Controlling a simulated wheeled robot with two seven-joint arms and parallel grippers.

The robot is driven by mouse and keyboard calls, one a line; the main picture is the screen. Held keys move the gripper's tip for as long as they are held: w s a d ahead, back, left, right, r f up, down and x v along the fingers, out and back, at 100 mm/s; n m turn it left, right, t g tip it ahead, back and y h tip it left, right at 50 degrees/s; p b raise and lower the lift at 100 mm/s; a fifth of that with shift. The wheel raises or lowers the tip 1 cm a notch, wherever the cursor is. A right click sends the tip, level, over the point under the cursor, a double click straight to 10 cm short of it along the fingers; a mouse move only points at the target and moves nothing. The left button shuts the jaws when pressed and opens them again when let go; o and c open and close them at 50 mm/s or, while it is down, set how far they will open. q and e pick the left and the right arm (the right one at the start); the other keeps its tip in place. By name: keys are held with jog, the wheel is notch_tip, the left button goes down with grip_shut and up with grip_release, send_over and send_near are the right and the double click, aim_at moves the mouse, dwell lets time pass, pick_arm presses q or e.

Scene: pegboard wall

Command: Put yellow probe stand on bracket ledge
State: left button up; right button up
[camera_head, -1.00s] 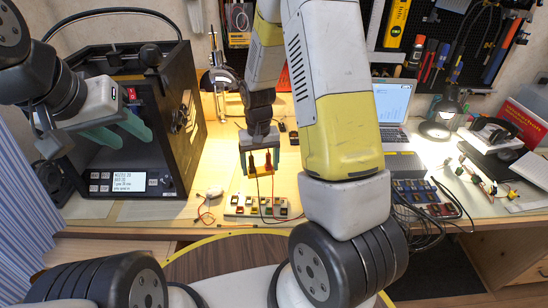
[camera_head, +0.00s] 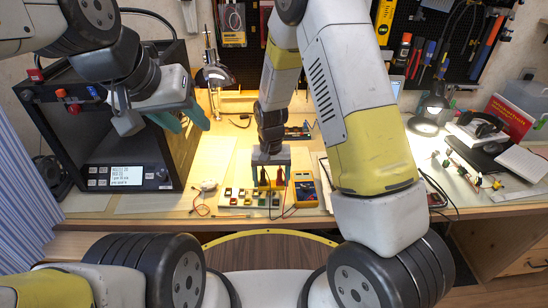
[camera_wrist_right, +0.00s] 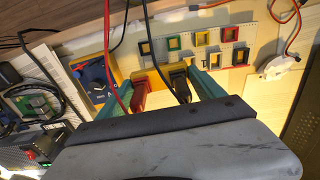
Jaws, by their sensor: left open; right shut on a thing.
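My right gripper (camera_head: 272,182) is shut on the yellow probe stand (camera_wrist_right: 150,76), above the bench near its front. A red probe (camera_wrist_right: 138,97) and a black probe (camera_wrist_right: 178,82) stick out of the stand, with leads trailing from them. My left gripper (camera_head: 181,120) is open and empty, in front of the black machine at the left. I cannot tell for sure which part is the bracket ledge.
A white perforated strip (camera_head: 231,203) with several small coloured frames lies beside the right gripper. A yellow and blue multimeter (camera_head: 306,189) lies just to its right. A black machine (camera_head: 100,150) fills the left. A desk lamp (camera_head: 428,122) stands at the right.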

jog(key=w, duration=0.4)
jog(key=w+d, duration=0.1)
jog(key=w, duration=0.2)
jog(key=shift+f, duration=0.3)
jog(key=shift+w+f, duration=0.1)
jog(key=shift+f, duration=1.65)
jog(key=shift+f, duration=0.15)
jog(key=o, duration=1.2)
jog(key=shift+o, duration=0.2)
